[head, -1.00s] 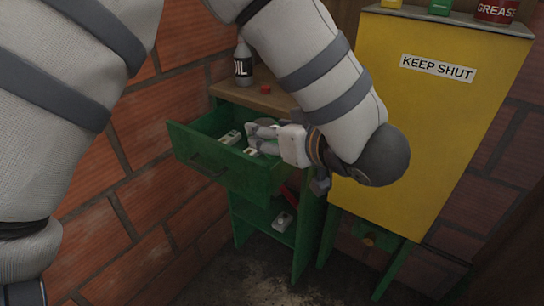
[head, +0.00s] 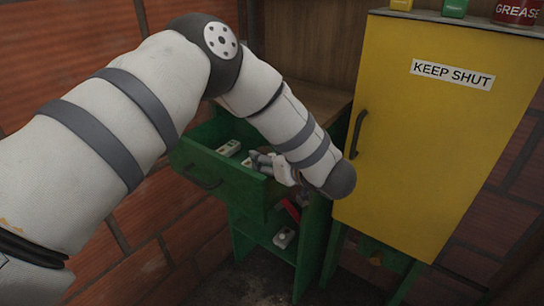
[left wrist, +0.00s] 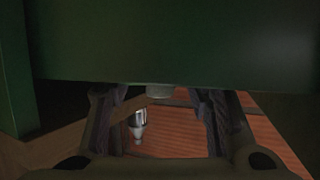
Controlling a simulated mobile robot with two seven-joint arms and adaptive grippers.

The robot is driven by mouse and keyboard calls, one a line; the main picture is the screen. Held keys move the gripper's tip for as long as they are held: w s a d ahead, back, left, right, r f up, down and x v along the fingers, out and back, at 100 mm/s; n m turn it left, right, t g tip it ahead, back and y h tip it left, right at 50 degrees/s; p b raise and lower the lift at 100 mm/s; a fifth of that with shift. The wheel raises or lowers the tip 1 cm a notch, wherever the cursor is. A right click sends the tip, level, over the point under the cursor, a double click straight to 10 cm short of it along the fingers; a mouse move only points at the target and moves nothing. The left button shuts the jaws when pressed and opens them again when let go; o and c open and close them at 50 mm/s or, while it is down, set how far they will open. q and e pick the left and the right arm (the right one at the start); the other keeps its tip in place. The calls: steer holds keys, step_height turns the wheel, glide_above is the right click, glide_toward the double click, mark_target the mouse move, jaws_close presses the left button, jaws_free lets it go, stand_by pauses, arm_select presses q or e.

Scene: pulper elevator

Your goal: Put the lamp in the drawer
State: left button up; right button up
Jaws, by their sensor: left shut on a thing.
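The green drawer (head: 222,180) is pulled out of the green cabinet, its black handle on the front. My left gripper (head: 258,160) is at the drawer's right side, its fingers over the opening and pointing left. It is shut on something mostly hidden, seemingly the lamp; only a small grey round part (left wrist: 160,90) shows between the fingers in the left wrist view. A green panel (left wrist: 180,45) fills the top of that view and hides the fingertips. The lamp's full shape cannot be seen. My right gripper is not in view.
Small pale boxes (head: 229,148) lie in the drawer. Below it, a shelf holds a pale item (head: 284,237) and a red item (head: 291,209). A yellow cabinet (head: 430,130) marked KEEP SHUT stands close on the right. Brick walls surround the corner.

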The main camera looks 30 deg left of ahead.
arm_select(q)
steer(key=shift+r, duration=0.15)
steer(key=shift+f, duration=0.55)
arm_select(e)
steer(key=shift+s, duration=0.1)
arm_select(q)
steer(key=o, duration=1)
steer(key=shift+o, duration=0.2)
steer(key=shift+r, duration=0.4)
steer(key=v, duration=1.2)
steer(key=shift+r+p, duration=0.15)
steer(key=shift+p, duration=0.2)
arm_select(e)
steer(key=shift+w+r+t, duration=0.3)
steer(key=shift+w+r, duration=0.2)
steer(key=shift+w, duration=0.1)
